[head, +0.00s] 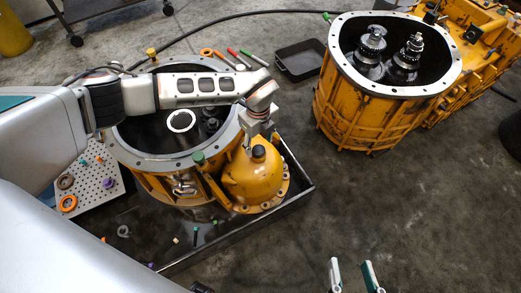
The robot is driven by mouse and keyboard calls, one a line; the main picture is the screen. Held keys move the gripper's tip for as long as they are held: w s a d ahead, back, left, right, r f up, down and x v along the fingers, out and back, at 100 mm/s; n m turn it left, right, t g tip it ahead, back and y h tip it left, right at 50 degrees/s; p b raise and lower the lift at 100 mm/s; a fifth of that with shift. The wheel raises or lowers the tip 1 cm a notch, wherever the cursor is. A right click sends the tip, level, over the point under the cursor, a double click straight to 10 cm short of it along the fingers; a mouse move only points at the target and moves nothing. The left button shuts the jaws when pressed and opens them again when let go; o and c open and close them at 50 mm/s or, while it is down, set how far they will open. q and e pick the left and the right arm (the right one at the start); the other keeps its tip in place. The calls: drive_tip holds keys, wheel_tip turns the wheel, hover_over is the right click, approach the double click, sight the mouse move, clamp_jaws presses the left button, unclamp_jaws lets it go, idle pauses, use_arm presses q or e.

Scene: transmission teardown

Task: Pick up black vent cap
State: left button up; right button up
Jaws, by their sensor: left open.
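The black vent cap (258,152) sits on top of the domed yellow housing (262,178), in the middle of the head view. My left gripper (260,135) points down just above the cap and is open. I cannot tell from this view whether its fingers touch the cap or stand around it. My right gripper (353,277) is at the bottom edge of the view, its two fingers apart and nothing between them.
The housing stands in a dark tray (297,190) beside an open yellow transmission case (150,180). Another open case (360,110) stands at the upper right. A pegboard (98,180) with small parts lies left. The floor at lower right is clear.

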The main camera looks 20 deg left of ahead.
sight(259, 149)
use_arm(q)
drive_tip(key=f, duration=0.3)
drive_tip(key=shift+s+b, duration=0.3)
drive_tip(key=shift+s, duration=0.1)
drive_tip(key=shift+w+f, duration=0.1)
drive_tip(key=shift+f, duration=0.2)
drive_tip(key=shift+w, duration=0.1)
drive_tip(key=shift+w+r, duration=0.1)
drive_tip(key=shift+r, duration=0.1)
drive_tip(key=shift+c, duration=0.4)
use_arm(e)
drive_tip(key=shift+s+a+f+m, duration=0.2)
drive_tip(key=shift+s+a+m, duration=0.05)
drive_tip(key=shift+a+m, duration=0.25)
drive_tip(key=shift+s+a+f+m, duration=0.2)
drive_tip(key=shift+a+m, duration=0.2)
drive_tip(key=shift+a, duration=0.2)
use_arm(q)
drive_tip(key=c, duration=1.2)
